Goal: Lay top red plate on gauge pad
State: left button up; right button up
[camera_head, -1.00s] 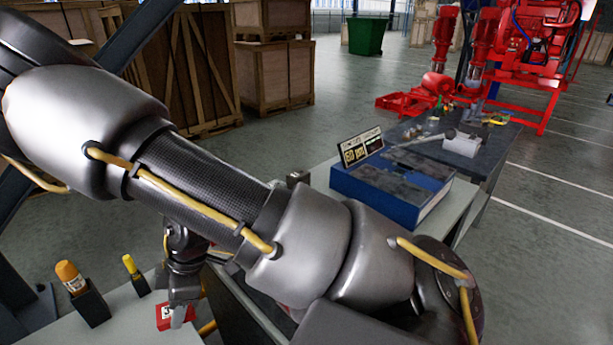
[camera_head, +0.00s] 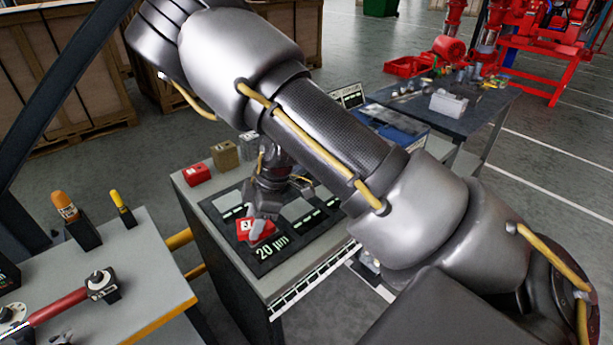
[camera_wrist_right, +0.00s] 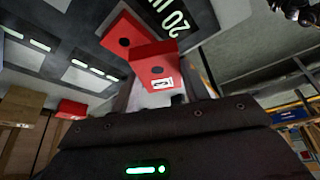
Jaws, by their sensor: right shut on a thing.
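My right gripper (camera_head: 262,222) points down over the dark gauge pad (camera_head: 298,238), near its "20 µm" marking. It is shut on a red plate (camera_head: 252,231) with a small white label. In the right wrist view the held red plate (camera_wrist_right: 153,62) shows its label and a dark hole. A second red plate surface (camera_wrist_right: 124,36), also with a dark hole, shows just beyond it, partly overlapped. I cannot tell whether the red pieces touch the pad (camera_wrist_right: 75,45). My right forearm hides the pad's right side. My left gripper is out of view.
A red block (camera_head: 197,173), a brown block (camera_head: 225,153) and a grey block (camera_head: 249,146) stand along the cabinet's back edge. A left bench (camera_head: 150,270) holds orange and yellow handled tools and a red-handled tool. A dark table (camera_head: 470,125) with parts stands behind right.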

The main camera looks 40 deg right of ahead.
jog(key=w+d, duration=0.1)
jog(key=d, duration=0.1)
jog(key=w+d+n, duration=0.1)
jog(key=d, duration=0.1)
jog(key=d+n, duration=0.1)
jog(key=d, duration=0.2)
jog(key=shift+w+r+g+b, duration=0.2)
jog(key=shift+w+g+b, duration=0.1)
jog(key=shift+w+g, duration=0.1)
jog(key=d+n, duration=0.1)
jog(key=d, duration=0.1)
jog(key=d+n, duration=0.1)
jog(key=d, duration=0.1)
jog(key=d+n+g, duration=0.1)
jog(key=d, duration=0.2)
jog(key=shift+s+r+y, duration=0.15)
jog(key=shift+r+y, duration=0.15)
jog(key=shift+y, duration=0.1)
jog(key=shift+d+r+b, duration=0.1)
jog(key=shift+d+b, duration=0.15)
jog(key=shift+b, duration=0.05)
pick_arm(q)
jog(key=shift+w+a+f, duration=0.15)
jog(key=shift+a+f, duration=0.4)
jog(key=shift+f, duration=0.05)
pick_arm(e)
jog(key=shift+s+r, duration=0.1)
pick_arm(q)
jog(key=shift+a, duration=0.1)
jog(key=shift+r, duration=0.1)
